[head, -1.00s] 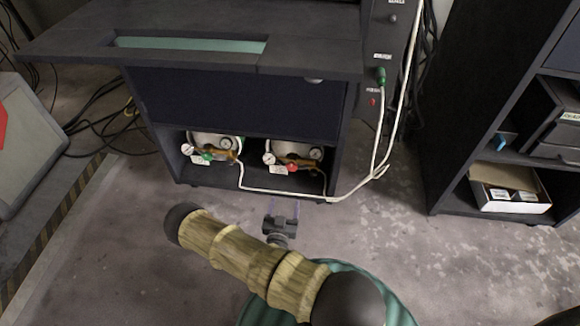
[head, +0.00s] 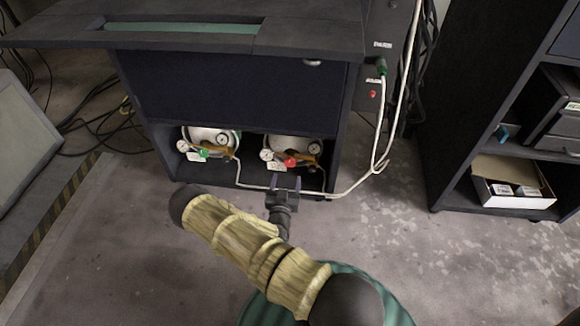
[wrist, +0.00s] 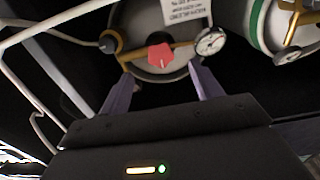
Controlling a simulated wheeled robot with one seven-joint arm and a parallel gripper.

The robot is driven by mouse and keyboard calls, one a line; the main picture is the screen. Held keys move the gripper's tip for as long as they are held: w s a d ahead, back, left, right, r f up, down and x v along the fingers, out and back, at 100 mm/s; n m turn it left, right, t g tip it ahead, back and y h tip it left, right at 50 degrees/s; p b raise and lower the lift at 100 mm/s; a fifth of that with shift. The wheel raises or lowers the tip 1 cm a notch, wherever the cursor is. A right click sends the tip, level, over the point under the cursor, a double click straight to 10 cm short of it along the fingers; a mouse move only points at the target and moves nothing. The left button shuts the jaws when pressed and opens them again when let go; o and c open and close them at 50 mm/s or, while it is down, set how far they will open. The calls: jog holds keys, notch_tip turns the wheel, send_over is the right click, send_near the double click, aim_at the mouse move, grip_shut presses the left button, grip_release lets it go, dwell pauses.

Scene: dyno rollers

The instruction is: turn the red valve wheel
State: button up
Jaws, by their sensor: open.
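The red valve wheel (head: 290,162) sits on the front of the right gas cylinder (head: 287,146), inside the low open bay of the dark cabinet. It also shows in the wrist view (wrist: 160,55), ahead of my fingertips and roughly centred between them. My gripper (head: 285,184) is in front of the right cylinder, just below the red wheel in the head view. In the wrist view my gripper (wrist: 161,78) has its two purple fingers spread with nothing between them. The fingers look apart from the wheel, but the exact distance cannot be told.
A gauge (wrist: 211,42) and a white tag (wrist: 186,12) sit close to the red wheel. A green valve wheel (head: 204,153) is on the left cylinder. A white hose (head: 345,190) runs across the bay front. The cabinet top (head: 180,42) overhangs above.

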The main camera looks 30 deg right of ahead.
aim_at(290, 165)
jog(key=b+x, duration=0.3)
jog(key=x, duration=0.5)
jog(key=shift+d+f, duration=0.1)
jog(key=shift+w+d+b, duration=0.2)
jog(key=shift+w+b, duration=0.1)
jog(key=c, duration=1)
